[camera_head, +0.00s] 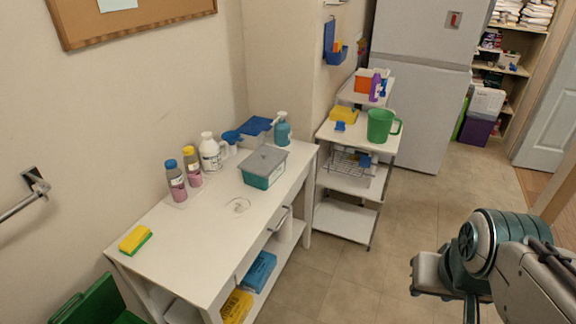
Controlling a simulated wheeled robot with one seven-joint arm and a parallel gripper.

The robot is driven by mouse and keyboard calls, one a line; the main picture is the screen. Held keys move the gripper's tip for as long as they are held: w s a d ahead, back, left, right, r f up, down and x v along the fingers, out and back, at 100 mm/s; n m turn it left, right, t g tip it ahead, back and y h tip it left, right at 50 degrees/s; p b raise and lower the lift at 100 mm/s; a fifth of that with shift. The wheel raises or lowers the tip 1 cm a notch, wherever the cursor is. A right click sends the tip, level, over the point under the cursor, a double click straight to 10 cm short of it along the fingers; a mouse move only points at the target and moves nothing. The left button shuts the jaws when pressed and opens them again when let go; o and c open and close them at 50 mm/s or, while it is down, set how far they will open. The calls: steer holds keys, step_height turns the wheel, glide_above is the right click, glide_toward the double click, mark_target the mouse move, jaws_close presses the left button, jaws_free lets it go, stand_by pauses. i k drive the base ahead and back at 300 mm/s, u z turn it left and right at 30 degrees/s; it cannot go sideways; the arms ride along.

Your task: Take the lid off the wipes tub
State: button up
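A teal tub (262,180) with a grey lid (265,160) stands on the white table, toward its far right end; it looks like the wipes tub. The lid sits on top of the tub and looks closed. Part of my arm shows at the lower right, well away from the table. My gripper's fingers do not show in this view.
The white table (190,250) also holds several bottles, a blue-lidded box (256,127), a blue pump bottle (282,130) and a yellow-green sponge (135,240). A white cart (345,222) with a green pitcher (380,126) stands beyond. The floor in front is clear.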

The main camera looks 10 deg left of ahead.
mark_target(263, 160)
steer(key=z, duration=0.3)
steer(key=i, duration=2.45)
steer(key=u, duration=1.55)
steer(key=i, duration=0.9)
steer(key=u, duration=0.95)
